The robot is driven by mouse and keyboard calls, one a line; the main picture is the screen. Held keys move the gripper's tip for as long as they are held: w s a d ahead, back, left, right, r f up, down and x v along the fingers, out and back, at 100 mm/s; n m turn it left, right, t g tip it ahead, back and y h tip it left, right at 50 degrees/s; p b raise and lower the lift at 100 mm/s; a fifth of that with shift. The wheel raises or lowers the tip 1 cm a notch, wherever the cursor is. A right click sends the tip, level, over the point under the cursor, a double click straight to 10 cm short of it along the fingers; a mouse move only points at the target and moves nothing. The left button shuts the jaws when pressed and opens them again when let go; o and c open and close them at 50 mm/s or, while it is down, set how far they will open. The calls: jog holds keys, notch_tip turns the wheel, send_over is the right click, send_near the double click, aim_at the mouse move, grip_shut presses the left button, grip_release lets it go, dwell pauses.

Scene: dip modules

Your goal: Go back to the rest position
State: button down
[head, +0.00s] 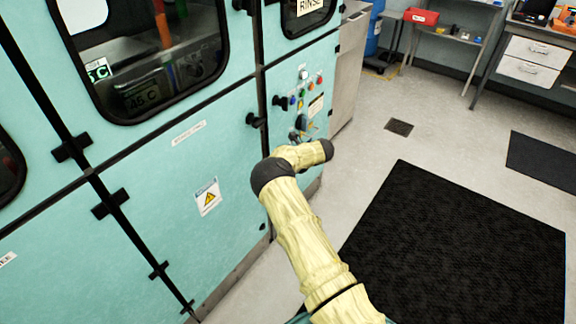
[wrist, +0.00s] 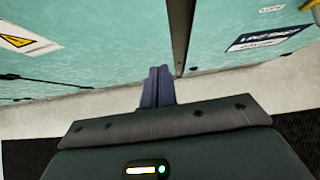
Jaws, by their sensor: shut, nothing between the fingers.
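My arm, in a pale yellow sleeve with dark joints, reaches up from the bottom of the head view and bends right in front of the teal machine's control panel (head: 312,84). In the wrist view my gripper (wrist: 158,72) shows as two narrow bluish fingers pressed together, with nothing between them. The fingers point toward the teal machine front (wrist: 110,40), near a dark vertical seam. I cannot tell the exact gap between them and the panel. In the head view the fingers are not clearly made out by the panel.
The teal machine (head: 150,190) fills the left, with windows, latches and a warning label (head: 207,197). A black mat (head: 460,250) lies on open grey floor at right. A drain (head: 399,127), workbench drawers (head: 535,60) and a blue drum (head: 374,30) are farther back.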

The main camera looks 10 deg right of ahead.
jog(key=shift+s+d+r, duration=0.3)
jog(key=shift+d+r, duration=0.05)
jog(key=shift+r, duration=0.15)
jog(key=w+d+r+m+t+h+p, duration=0.2)
jog(key=d+r+m+t, duration=0.2)
jog(key=d+r+m, duration=0.4)
jog(key=s+d+r+m+t+h+p, duration=0.1)
jog(key=s+d+r+m+h, duration=0.25)
jog(key=r+m, duration=0.45)
jog(key=s+d+r+m+h+p, duration=0.25)
jog(key=s+r+m, duration=0.2)
jog(key=m, duration=0.55)
jog(key=s+a+r+m+g+p, duration=0.1)
jog(key=s+a+r+m+g, duration=0.1)
jog(key=s+m, duration=0.4)
jog(key=s+a+r+m+g+y+p, duration=0.1)
jog(key=s+a+r+m+g, duration=0.2)
jog(key=s+m, duration=0.4)
jog(key=s+a+r+m+g+p, duration=0.1)
jog(key=s+a+r+m+g, duration=0.2)
jog(key=s, duration=1.8)
jog(key=a+r+m, duration=0.1)
jog(key=a+m, duration=0.1)
jog(key=m, duration=0.1)
jog(key=shift+a+y+p, duration=0.3)
jog(key=shift+a, duration=0.05)
